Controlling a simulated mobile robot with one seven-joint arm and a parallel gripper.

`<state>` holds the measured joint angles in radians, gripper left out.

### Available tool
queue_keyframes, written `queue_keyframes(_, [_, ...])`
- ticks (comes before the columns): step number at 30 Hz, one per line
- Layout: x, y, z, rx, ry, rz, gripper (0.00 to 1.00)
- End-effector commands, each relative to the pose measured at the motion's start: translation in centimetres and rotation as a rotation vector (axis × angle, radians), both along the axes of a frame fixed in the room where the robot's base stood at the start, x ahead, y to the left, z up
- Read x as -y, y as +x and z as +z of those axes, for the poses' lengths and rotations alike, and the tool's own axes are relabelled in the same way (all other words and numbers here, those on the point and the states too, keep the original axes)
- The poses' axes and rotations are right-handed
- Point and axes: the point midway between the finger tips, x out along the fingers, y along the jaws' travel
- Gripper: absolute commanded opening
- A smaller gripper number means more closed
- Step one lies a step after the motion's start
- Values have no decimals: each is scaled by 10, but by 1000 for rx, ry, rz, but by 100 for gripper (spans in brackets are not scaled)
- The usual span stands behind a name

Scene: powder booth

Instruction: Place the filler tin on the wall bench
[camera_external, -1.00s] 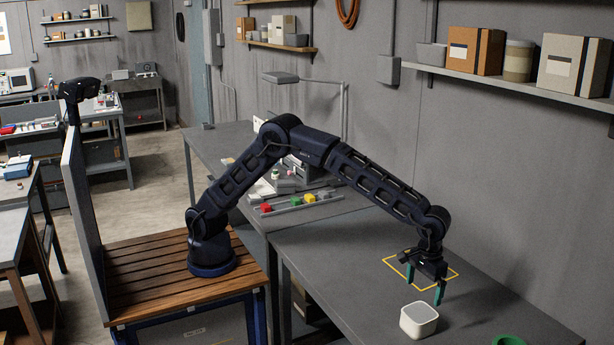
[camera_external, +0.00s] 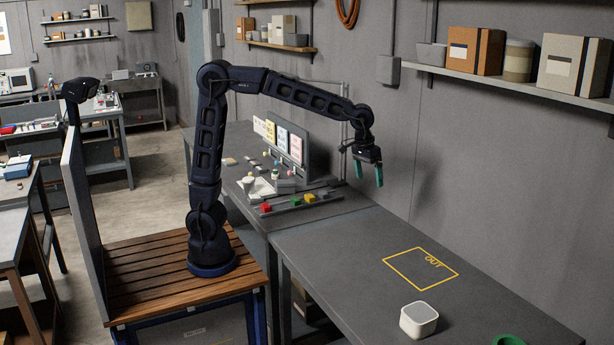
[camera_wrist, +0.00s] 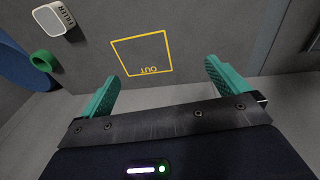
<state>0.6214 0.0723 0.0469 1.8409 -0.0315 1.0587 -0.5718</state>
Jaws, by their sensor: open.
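The filler tin (camera_external: 419,320) is a white, rounded, box-like tin standing on the grey wall bench (camera_external: 355,262), in front of the yellow OUT outline. In the wrist view the tin (camera_wrist: 55,19) is at the top left, with FILLER lettered on its side. The yellow OUT outline (camera_external: 421,269) is empty; the wrist view shows it too (camera_wrist: 142,54). My gripper (camera_external: 369,174) has green fingers, is open and empty, and hangs well above the bench, up and to the left of the outline. In the wrist view its fingers (camera_wrist: 160,82) stand apart with nothing between them.
A green ring (camera_external: 508,340) lies at the bench's near end; a blue round thing (camera_wrist: 25,62) shows beside it in the wrist view. Colored blocks (camera_external: 290,203) and upright cards (camera_external: 283,140) occupy the farther bench. A wall shelf (camera_external: 515,82) holds boxes. The bench around the outline is clear.

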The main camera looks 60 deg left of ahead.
Motion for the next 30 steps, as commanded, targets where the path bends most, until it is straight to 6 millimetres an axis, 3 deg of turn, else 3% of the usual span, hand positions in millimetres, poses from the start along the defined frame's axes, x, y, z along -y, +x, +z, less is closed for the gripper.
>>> queue_keyframes(1, [-24,-6,8,13,-5,6,100])
queue_keyframes(6, [-94,-31,22,51,-7,8,100])
queue_keyframes(15, [-199,-95,28,125,6,11,100])
queue_keyframes(24, [-277,-173,12,197,41,13,100])
queue_keyframes(30, [-312,-223,-10,241,76,15,100])
